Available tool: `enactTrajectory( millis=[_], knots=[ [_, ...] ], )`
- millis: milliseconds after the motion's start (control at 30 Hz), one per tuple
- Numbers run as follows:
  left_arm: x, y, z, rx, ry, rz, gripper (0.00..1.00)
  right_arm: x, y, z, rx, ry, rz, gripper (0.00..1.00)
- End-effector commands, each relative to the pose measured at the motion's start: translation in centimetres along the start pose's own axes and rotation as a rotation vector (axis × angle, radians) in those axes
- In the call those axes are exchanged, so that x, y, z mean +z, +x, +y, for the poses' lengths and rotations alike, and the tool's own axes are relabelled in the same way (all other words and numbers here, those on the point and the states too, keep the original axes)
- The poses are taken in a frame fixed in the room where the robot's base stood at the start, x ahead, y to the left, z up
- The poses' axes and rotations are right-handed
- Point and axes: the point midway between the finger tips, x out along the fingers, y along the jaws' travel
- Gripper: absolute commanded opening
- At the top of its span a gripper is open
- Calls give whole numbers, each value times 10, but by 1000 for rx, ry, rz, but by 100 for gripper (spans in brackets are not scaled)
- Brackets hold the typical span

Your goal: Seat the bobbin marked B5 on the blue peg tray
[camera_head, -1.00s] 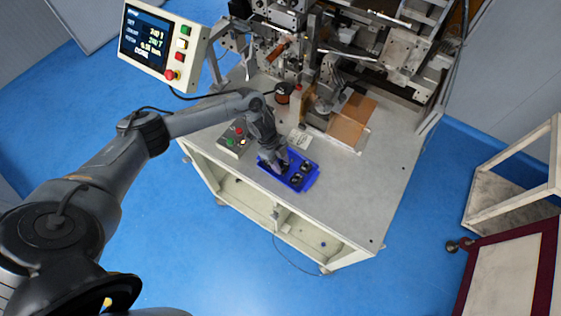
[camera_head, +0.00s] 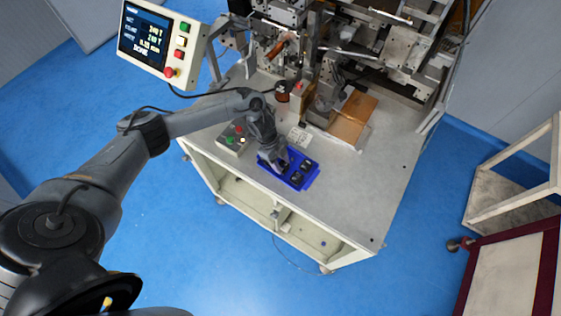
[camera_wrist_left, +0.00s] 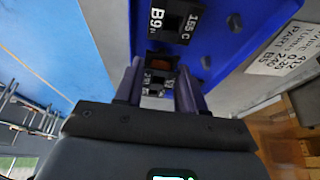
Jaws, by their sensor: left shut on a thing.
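The blue peg tray (camera_head: 312,179) lies on the bench top near its front edge; it also fills the top of the left wrist view (camera_wrist_left: 228,52). My left gripper (camera_head: 279,166) points down at the tray's left part. In the left wrist view its fingers (camera_wrist_left: 160,88) are shut on a dark bobbin (camera_wrist_left: 161,72) with a copper-coloured middle. Its mark is too small to read, and I cannot tell if it rests on a peg. Another black bobbin marked B9 (camera_wrist_left: 172,20) sits on the tray beside it. Dark bobbins (camera_head: 305,167) show on the tray's right part.
A button box (camera_head: 233,139) stands left of the tray. A white card (camera_head: 299,137) lies behind it; its print includes B5 in the wrist view (camera_wrist_left: 284,50). The winding machine (camera_head: 330,85) fills the back. The bench right of the tray is clear.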

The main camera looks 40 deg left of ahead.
Motion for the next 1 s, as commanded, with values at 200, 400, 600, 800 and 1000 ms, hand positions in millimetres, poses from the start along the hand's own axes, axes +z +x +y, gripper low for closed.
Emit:
enactTrajectory(
  millis=[200,400,600,800,1000],
  knots=[
    [3,8,0,0,0,0,6,2,6,0,0,0,0,43],
    [5,13,0,1,0,0,6,3,10,0,0,-1,0,43],
    [6,14,0,0,0,0,51,4,10,1,5,-6,-1,43],
    [6,14,0,0,0,0,69,4,10,2,7,-10,-1,43],
    [6,12,0,0,0,0,69,4,10,2,7,-9,-1,43]
  ],
)
